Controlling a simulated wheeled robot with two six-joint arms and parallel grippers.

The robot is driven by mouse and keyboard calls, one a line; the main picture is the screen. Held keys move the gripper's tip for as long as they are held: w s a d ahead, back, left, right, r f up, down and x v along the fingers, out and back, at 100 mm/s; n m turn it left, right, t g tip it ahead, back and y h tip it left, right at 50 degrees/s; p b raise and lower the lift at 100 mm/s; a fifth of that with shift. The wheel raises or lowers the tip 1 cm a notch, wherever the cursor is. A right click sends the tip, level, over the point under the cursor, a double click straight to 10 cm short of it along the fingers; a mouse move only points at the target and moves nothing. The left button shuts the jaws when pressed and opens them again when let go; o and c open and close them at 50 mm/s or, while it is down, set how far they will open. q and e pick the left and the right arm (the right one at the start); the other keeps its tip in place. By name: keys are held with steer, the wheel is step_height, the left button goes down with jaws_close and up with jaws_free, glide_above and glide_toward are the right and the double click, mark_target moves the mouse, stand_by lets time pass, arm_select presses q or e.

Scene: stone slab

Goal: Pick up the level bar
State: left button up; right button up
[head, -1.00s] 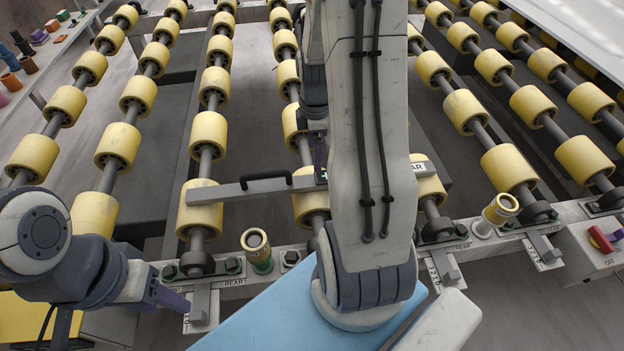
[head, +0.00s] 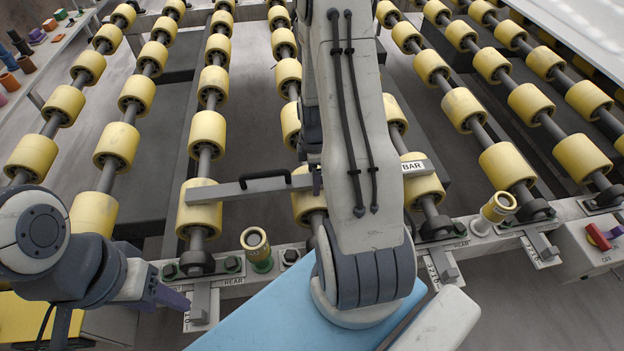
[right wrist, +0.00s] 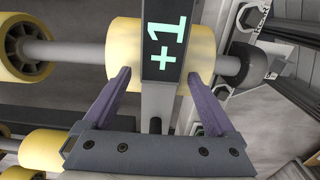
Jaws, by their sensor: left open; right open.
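The level bar (head: 235,189) is a long grey bar with a dark handle and a "BAR" label at its right end. It lies across the yellow rollers in the head view, its middle hidden behind my right arm. In the right wrist view the bar (right wrist: 158,100) runs upright through the picture and carries a lit "+1" display. My right gripper (right wrist: 157,76) is open, with its purple fingers on either side of the bar and gaps visible on both sides. My left gripper (head: 172,300) is open and empty at lower left, away from the bar.
Rows of yellow rollers (head: 208,133) fill the middle. A pale front rail (head: 283,262) carries yellow-topped posts (head: 257,248). A control box with a red switch (head: 600,236) stands at right. Small coloured items sit on a shelf (head: 52,52) at upper left.

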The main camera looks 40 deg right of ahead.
steer(key=shift+c, duration=0.3)
jaws_close()
steer(key=shift+r, duration=0.2)
